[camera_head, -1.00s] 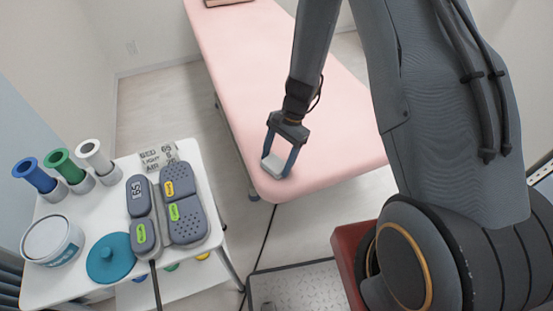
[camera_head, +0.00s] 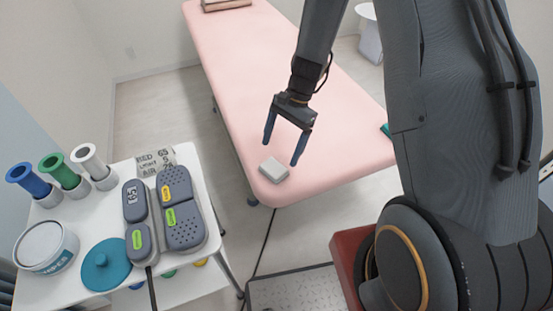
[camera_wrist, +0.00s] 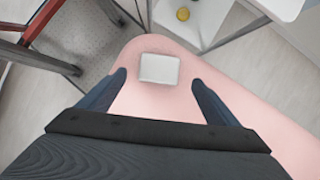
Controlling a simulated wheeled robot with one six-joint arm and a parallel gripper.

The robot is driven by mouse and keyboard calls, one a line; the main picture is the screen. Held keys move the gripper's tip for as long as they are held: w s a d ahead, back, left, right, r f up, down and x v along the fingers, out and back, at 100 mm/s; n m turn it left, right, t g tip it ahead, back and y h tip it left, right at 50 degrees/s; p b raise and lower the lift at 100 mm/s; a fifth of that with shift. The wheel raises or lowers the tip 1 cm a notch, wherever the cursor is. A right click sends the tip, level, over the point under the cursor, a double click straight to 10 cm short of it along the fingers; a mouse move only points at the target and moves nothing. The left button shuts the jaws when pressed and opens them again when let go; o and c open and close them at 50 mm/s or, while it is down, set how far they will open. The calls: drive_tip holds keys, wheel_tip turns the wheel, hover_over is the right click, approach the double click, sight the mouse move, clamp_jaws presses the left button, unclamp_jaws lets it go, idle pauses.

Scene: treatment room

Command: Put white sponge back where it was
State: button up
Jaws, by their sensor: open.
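The white sponge (camera_head: 273,169) lies flat near the front end of the pink treatment bed (camera_head: 247,75). In the wrist view the sponge (camera_wrist: 160,69) sits ahead of the fingertips, roughly midway between them and close to the bed's rounded end. My gripper (camera_head: 285,152) is open and empty, just above and behind the sponge in the head view. Its two blue fingers also show spread apart in the wrist view (camera_wrist: 159,82), and neither grips the sponge.
A white cart (camera_head: 205,215) stands left of the bed with a grey control device (camera_head: 185,232), a teal lid (camera_head: 106,264), a wipes tub (camera_head: 45,248) and blue, green and white rolls (camera_head: 62,172). A cable runs along the floor beside the bed. The bed's middle is clear.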

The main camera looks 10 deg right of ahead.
drive_tip(key=v, duration=0.5)
drive_tip(key=s+d+r+n+t+h, duration=0.1)
drive_tip(key=s+d+r+n, duration=0.1)
drive_tip(key=s+r+n, duration=0.3)
drive_tip(key=s+d+r+n+t+h, duration=0.1)
drive_tip(key=s+d+r+n+h, duration=0.1)
drive_tip(key=s+r+n, duration=0.4)
drive_tip(key=shift+s+d+r+t+h+b, duration=0.4)
drive_tip(key=shift+s+d, duration=0.4)
drive_tip(key=shift+s, duration=1.15)
